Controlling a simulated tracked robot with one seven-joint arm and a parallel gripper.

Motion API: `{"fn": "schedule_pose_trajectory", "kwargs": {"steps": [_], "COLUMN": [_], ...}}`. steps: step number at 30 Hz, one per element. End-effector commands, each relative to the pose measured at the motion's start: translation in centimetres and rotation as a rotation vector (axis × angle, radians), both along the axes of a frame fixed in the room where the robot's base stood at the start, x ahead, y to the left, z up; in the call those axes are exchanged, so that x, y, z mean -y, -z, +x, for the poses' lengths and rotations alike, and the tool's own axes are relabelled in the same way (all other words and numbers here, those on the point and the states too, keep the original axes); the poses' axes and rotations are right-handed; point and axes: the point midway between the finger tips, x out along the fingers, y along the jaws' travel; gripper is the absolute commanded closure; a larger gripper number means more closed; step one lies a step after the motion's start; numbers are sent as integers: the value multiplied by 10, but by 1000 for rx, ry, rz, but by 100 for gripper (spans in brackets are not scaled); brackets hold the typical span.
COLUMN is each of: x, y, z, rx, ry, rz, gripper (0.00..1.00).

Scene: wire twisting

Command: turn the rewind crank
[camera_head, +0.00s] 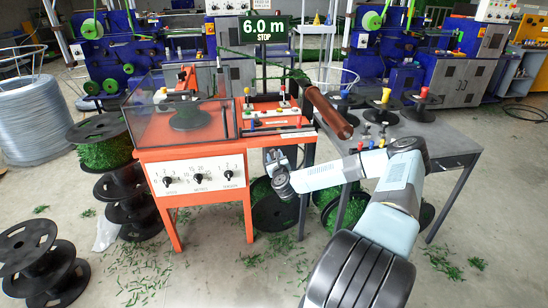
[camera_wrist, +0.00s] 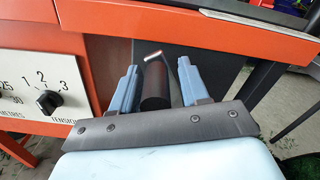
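The rewind crank's dark cylindrical grip (camera_wrist: 155,87) stands upright in the wrist view, with a short bent metal rod at its top. It is at the front of the orange machine (camera_head: 190,147). My gripper (camera_wrist: 157,64) has its two pale blue fingers apart, one on each side of the grip. A gap shows between the grip and the right finger; the left finger is very close, and I cannot tell whether it touches. In the head view my gripper (camera_head: 280,157) is at the machine's right front edge, where the crank is hard to make out.
A panel with knobs (camera_head: 198,178) is left of my gripper. A grey table (camera_head: 450,145) with small spools stands to the right. Black spools (camera_head: 120,190) stand at left; green clippings litter the floor.

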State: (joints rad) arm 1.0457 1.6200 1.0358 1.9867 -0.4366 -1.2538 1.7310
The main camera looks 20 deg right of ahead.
Motion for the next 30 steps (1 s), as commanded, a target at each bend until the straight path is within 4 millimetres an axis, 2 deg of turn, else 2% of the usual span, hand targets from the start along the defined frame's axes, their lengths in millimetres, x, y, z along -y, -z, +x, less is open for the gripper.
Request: {"fn": "schedule_pose_trajectory", "kwargs": {"steps": [9,14,30], "x": [-1,-4,-23], "y": [-3,-3,-2], "z": [0,-11,-108], "rx": [6,6,4], "ry": [-1,-2,-1], "rz": [-3,-3,-1], "gripper": [49,49,49]}}
